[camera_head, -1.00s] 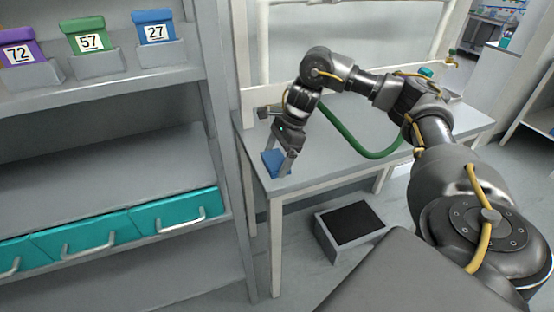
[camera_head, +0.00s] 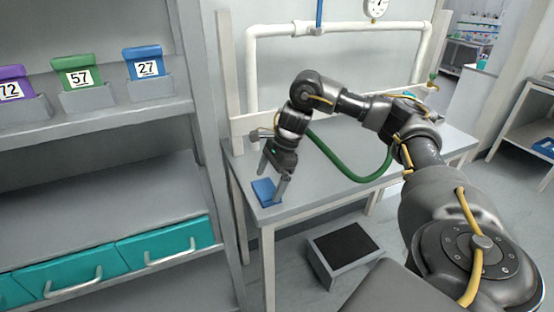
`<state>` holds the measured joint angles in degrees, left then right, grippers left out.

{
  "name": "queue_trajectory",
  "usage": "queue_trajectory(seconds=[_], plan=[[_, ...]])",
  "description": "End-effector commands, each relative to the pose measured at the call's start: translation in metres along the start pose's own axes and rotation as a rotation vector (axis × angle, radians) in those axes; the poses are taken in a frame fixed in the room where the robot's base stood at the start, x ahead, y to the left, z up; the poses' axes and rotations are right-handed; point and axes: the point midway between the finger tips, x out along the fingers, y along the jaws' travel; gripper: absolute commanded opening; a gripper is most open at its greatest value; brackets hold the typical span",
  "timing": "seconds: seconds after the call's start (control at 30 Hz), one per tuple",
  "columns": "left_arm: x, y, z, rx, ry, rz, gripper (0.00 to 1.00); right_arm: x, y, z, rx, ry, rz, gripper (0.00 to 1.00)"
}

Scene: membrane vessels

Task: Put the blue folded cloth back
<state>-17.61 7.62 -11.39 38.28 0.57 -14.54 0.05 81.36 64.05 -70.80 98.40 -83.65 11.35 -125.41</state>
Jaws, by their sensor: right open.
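The blue folded cloth (camera_head: 265,192) lies on the near left corner of the grey table (camera_head: 330,186). My right gripper (camera_head: 273,188) is at the cloth, pointing down, with its fingers open. One finger stands in front of the cloth's right side and the other is behind or over it. I cannot tell whether the fingers touch the cloth. My left gripper is not in view.
A grey shelf unit on the left holds numbered purple, green (camera_head: 78,72) and blue (camera_head: 143,61) boxes and teal drawers (camera_head: 165,243). A step stool (camera_head: 343,250) stands on the floor. A green hose (camera_head: 350,172) crosses the table. Another blue item (camera_head: 544,146) lies on a shelf at far right.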

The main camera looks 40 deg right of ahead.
Motion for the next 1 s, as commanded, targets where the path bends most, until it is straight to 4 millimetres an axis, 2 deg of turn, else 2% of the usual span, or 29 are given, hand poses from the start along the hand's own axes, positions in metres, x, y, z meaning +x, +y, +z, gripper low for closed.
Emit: queue_trajectory(seconds=[0.03, 0.1, 0.3, 0.4, 0.6, 1.0], plan=[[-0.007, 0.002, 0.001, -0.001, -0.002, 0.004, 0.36, -0.017, -0.001, 0.002, 0.001, -0.001, -0.006, 1.00], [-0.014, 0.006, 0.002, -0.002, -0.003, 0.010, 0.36, -0.034, -0.001, 0.002, 0.000, -0.001, -0.006, 1.00], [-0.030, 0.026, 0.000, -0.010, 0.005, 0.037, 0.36, -0.074, -0.001, 0.002, 0.001, -0.001, -0.005, 1.00], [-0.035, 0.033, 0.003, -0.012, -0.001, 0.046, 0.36, -0.087, -0.001, 0.002, 0.001, 0.000, -0.003, 1.00], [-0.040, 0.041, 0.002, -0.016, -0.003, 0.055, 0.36, -0.100, 0.000, 0.000, 0.000, -0.001, -0.002, 1.00], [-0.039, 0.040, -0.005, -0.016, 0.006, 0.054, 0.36, -0.099, 0.000, 0.000, 0.000, 0.000, 0.000, 1.00]])
